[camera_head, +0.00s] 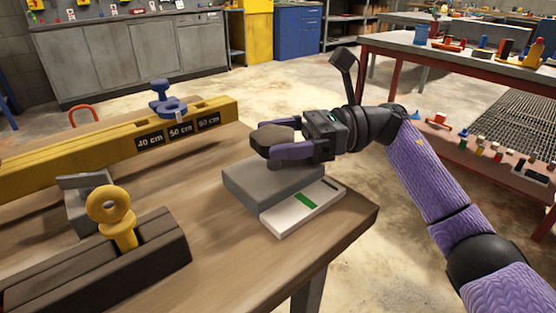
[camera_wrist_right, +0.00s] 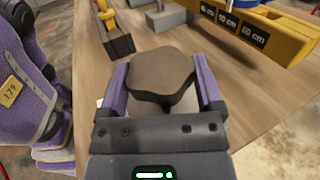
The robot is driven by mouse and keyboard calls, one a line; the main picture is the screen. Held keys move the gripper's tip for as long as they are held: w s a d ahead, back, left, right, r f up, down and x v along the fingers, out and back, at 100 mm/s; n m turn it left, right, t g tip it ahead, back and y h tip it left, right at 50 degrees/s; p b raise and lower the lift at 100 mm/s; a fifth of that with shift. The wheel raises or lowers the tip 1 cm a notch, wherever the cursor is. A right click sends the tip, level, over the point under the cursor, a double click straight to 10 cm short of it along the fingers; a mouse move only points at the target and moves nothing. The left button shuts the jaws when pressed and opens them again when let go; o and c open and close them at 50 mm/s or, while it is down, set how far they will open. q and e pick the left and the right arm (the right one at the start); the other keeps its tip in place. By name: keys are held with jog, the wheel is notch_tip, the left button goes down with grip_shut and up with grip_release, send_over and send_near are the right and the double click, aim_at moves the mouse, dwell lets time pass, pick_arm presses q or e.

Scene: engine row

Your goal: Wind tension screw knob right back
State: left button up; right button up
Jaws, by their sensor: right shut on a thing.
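The dark lobed knob (camera_head: 273,136) sits on top of a grey block (camera_head: 245,186) near the right end of the wooden table. My right gripper (camera_head: 272,148) reaches in from the right and is shut on the knob, with purple fingers on both sides of it. In the right wrist view the knob (camera_wrist_right: 160,75) lies between the two fingers, its star-like top facing the camera. A white plate with a green mark (camera_head: 305,203) lies at the block's front right side. My left gripper is not seen in the head view.
A yellow beam marked 40, 50 and 60 cm (camera_head: 120,148) with a blue clamp (camera_head: 168,103) lies to the left. A yellow eye screw (camera_head: 112,215) stands in a dark rail (camera_head: 95,270). Bare wood (camera_head: 215,230) lies between rail and block. The table edge is close.

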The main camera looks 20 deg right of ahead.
jog(key=n+g+b, duration=0.1)
jog(key=g, duration=0.1)
jog(key=n+g+b, duration=0.1)
jog(key=g+b, duration=0.1)
jog(key=shift+w+f+n, duration=0.2)
jog(key=shift+n, duration=0.2)
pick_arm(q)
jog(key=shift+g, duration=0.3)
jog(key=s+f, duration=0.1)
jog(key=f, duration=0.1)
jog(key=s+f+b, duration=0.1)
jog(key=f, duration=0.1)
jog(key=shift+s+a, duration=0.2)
pick_arm(e)
jog(key=shift+r+n+g, duration=0.1)
jog(key=shift+n+g, duration=0.3)
jog(key=shift+g, duration=0.4)
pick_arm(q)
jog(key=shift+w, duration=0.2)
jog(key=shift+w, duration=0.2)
pick_arm(e)
jog(key=o, duration=0.9)
jog(key=shift+o, duration=0.6)
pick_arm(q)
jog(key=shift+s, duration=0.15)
